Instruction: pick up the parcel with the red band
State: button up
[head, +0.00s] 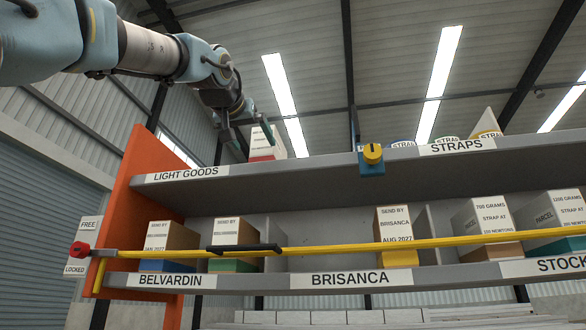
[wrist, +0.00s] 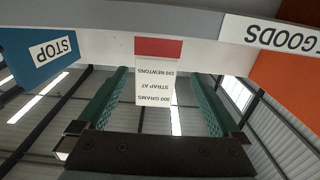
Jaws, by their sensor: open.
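In the wrist view the parcel (wrist: 155,88) appears upside down, with printed strap text. My gripper (head: 248,136) is open and empty, partly in front of the parcel in the head view. In the wrist view its green textured fingers (wrist: 158,100) lie either side of the parcel, with gaps. I cannot tell how deep the parcel is between them.
A blue STOP panel (wrist: 40,55) shows in the wrist view. An orange side panel (head: 146,170) is left. A yellow bar (head: 330,248) crosses the lower shelf's parcels.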

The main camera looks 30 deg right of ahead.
aim_at(262, 151)
jog(key=p+x, duration=0.1)
jog(key=x, duration=0.2)
jog(key=p+x, duration=0.1)
jog(key=x, duration=0.1)
jog(key=shift+d+r+p, duration=0.2)
jog(key=shift+d+p, duration=0.15)
jog(key=shift+d, duration=0.15)
jog(key=p+x, duration=0.4)
jog(key=x, duration=0.1)
jog(key=shift+f, duration=0.15)
jog(key=shift+w+d+f, duration=0.15)
jog(key=shift+w+d, duration=0.05)
jog(key=shift+w, duration=0.15)
jog(key=c, duration=1.5)
jog(key=shift+r, duration=0.2)
